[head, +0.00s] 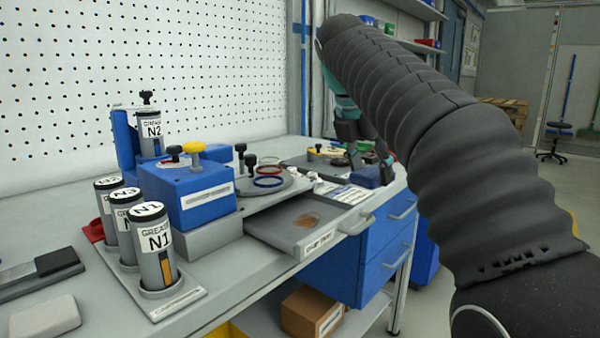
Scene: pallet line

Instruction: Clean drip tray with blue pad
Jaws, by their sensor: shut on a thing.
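The drip tray (272,222) is a shallow grey drawer, pulled out from the bench station, with a label on its front. A brown stain lies on its floor near the middle. My gripper (356,164) is behind and right of the tray, partly hidden by my arm. It is shut on the dark blue pad (367,178), which shows below the fingers, above or near the bench's right end. I cannot tell whether the pad touches the surface. The pad is apart from the tray.
Grease cartridges N1 (154,247), N2 and N3 stand at the left, beside a blue pump block (190,192). Coloured rings (270,171) lie on a plate behind the tray. Blue drawers (385,250) and a cardboard box (310,313) are below the bench top.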

